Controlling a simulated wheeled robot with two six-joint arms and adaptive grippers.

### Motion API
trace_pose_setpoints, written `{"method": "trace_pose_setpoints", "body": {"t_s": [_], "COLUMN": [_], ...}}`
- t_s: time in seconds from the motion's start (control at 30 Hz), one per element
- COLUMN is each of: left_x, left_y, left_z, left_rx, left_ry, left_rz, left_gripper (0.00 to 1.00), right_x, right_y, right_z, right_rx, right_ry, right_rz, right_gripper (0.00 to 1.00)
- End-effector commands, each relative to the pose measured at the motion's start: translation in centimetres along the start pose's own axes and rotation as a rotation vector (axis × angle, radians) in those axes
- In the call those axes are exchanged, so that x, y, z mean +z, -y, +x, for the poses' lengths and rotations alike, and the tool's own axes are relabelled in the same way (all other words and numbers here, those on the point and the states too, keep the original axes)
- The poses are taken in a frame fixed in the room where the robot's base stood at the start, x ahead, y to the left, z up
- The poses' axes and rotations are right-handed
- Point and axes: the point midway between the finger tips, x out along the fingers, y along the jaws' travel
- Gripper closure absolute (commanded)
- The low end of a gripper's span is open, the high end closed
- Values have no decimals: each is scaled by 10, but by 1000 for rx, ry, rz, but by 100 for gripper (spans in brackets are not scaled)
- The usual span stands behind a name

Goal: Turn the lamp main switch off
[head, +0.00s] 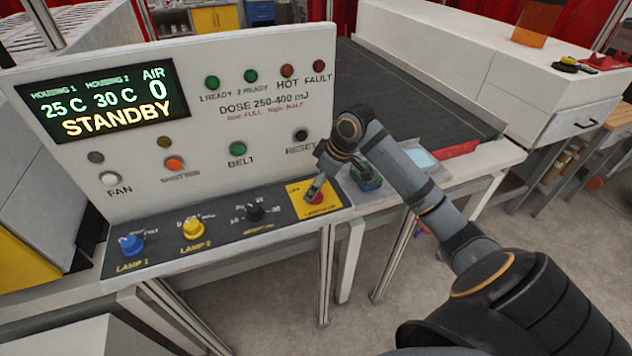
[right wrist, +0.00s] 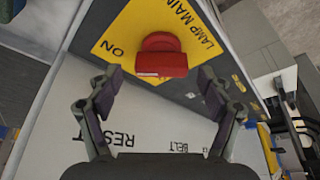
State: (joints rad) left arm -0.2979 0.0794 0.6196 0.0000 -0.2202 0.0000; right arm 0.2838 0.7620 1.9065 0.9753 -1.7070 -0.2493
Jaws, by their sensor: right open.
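The red lamp main switch (head: 316,198) sits on a yellow plate (head: 335,207) at the right end of the dark lower panel. In the right wrist view the red knob (right wrist: 161,62) lies ahead of and between the fingers of my right gripper (right wrist: 158,84), with a gap on each side. An ON label shows left of it there; in the head view the plate's upper left corner reads OFF. In the head view my right gripper (head: 314,187) is over the plate and partly covers the switch. It is open and empty. My left gripper is out of view.
The blue lamp 1 knob (head: 131,244), yellow lamp 2 knob (head: 193,229) and a black knob (head: 255,211) line the same panel. The upright panel with a display (head: 97,100) reading STANDBY rises behind. A green container (head: 366,178) stands just right of the plate.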

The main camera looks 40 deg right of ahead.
Motion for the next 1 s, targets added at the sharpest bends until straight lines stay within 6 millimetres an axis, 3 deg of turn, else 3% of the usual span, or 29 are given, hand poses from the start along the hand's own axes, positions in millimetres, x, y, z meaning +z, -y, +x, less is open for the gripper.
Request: {"method": "trace_pose_setpoints", "body": {"t_s": [0.1,0.37,0.73,1.0], "left_x": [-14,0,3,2], "left_y": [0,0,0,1], "left_z": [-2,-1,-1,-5], "left_rx": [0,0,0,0], "left_ry": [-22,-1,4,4], "left_rz": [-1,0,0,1], "left_gripper": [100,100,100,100], "right_x": [0,0,0,0], "right_y": [0,0,0,0], "right_z": [7,8,8,7], "right_rx": [-1,1,1,-9], "right_ry": [1,1,1,0], "right_rz": [0,0,-1,-22], "right_gripper": [21,22,72,75]}}
